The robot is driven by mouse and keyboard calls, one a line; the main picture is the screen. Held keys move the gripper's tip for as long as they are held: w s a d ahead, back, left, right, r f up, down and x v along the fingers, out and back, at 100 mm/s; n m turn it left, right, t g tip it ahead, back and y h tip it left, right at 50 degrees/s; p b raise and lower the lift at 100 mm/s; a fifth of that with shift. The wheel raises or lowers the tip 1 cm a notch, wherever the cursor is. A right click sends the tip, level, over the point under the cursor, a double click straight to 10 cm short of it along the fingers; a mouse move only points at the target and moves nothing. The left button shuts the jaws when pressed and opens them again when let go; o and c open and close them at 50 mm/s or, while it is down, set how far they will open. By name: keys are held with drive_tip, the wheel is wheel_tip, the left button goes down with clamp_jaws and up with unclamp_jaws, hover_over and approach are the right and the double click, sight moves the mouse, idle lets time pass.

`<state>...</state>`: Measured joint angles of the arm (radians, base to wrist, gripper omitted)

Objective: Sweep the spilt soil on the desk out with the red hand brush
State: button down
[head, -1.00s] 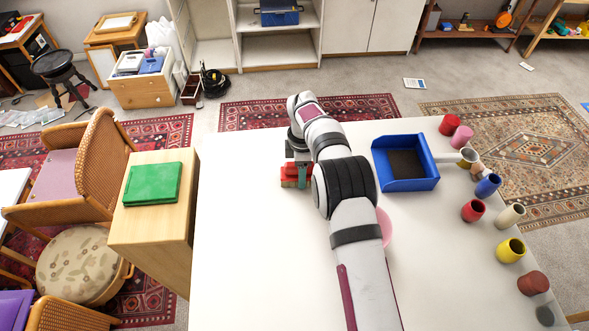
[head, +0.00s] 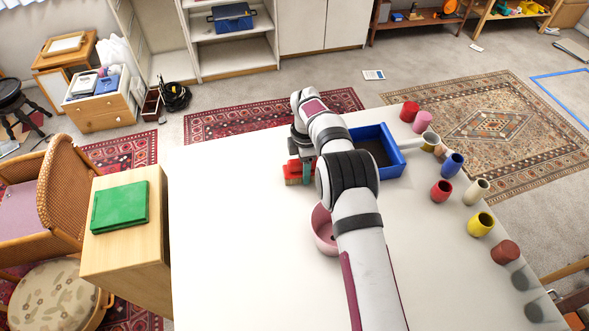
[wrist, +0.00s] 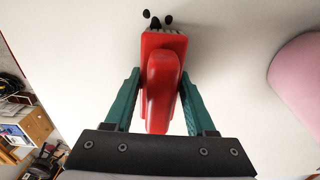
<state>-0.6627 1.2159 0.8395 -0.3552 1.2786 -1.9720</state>
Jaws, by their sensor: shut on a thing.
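The red hand brush (wrist: 161,95) is held between the two teal fingers of my gripper (wrist: 160,74). My gripper is shut on it, with the bristle end pointing away from me over the white desk (head: 235,230). A few dark lumps of spilt soil (wrist: 169,19) lie on the desk just beyond the bristles. In the head view the brush (head: 296,174) is low at the desk's far part, left of a blue open tray (head: 392,168) with a dark inside. My arm hides part of the tray, and I cannot see the lumps there.
A red cup (head: 409,111), a blue cup (head: 452,165), a yellow cup (head: 480,224) and several others line the desk's right side. The desk's left part is clear. A green book (head: 119,207) lies on a side cabinet.

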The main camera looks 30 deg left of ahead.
drive_tip(key=shift+w+d, duration=3)
drive_tip(key=shift+w+d+r, duration=0.6)
drive_tip(key=shift+r, duration=0.2)
wheel_tip(320, 180, up, 6)
drive_tip(key=shift+s+a+r, duration=0.15)
drive_tip(key=shift+r, duration=0.1)
